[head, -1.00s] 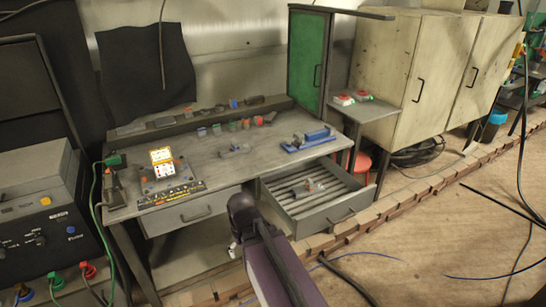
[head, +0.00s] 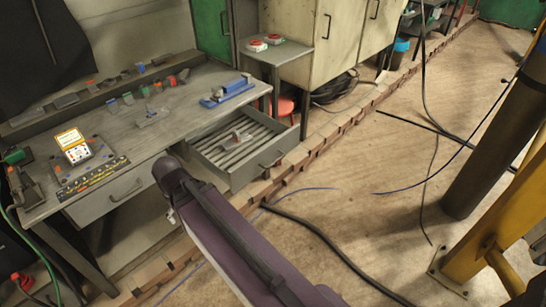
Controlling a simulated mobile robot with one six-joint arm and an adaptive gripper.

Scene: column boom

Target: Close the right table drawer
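The right table drawer (head: 264,164) is pulled open from under the grey worktable (head: 190,112). Its front with a dark handle stands out toward the floor, and its slatted inside shows. A small grey object with a reddish part (head: 237,139) lies in it. The left drawer (head: 118,196) is shut. My purple arm link comes up from the bottom of the picture, its dark end in front of the table between the two drawers, left of the open drawer's near corner. A small pale part shows beside that joint. My gripper itself cannot be made out.
A small side table (head: 280,50) with red buttons and a cabinet (head: 340,40) stand behind the drawer. A low brick edging (head: 330,143) runs past the table. Cables (head: 315,230) lie on the floor. A dark post and yellow frame (head: 480,230) stand at right.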

